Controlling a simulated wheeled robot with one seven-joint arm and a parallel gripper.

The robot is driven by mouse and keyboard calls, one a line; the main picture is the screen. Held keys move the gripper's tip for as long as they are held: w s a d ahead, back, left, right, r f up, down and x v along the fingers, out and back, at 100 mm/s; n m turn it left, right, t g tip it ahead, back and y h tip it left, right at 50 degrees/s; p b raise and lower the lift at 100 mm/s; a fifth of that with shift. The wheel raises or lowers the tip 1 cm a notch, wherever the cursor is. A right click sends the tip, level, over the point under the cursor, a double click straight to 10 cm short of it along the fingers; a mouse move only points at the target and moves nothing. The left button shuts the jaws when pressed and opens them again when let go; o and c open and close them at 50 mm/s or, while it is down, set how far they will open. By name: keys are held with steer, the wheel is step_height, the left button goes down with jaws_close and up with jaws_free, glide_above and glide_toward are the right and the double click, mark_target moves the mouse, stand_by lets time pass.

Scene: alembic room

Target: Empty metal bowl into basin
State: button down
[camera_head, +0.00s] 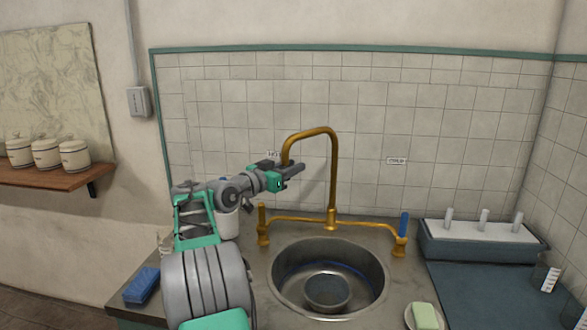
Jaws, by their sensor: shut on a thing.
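The metal bowl (327,292) sits in the bottom of the round metal basin (281,291), apart from my gripper. Its rim appears to face up; I cannot tell what is in it. My gripper (293,169) is well above the basin, at the spout end of the brass tap (334,170). It is shut on the spout, as far as I can see; the jaws hide the spout's tip. The tap has an orange-brown handle (262,217) at left and a blue handle (404,223) at right.
A blue sponge (141,286) lies left on the counter. Pale green soap (425,316) is at the front right. A blue rack with white pegs (480,240) and a small beaker (549,280) stand to the right. Jars (46,153) stand on a wall shelf.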

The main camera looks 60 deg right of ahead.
steer(key=c, duration=1.1)
jaws_free()
steer(key=b+v, duration=0.1)
steer(key=v, duration=0.7)
steer(key=shift+d, duration=0.1)
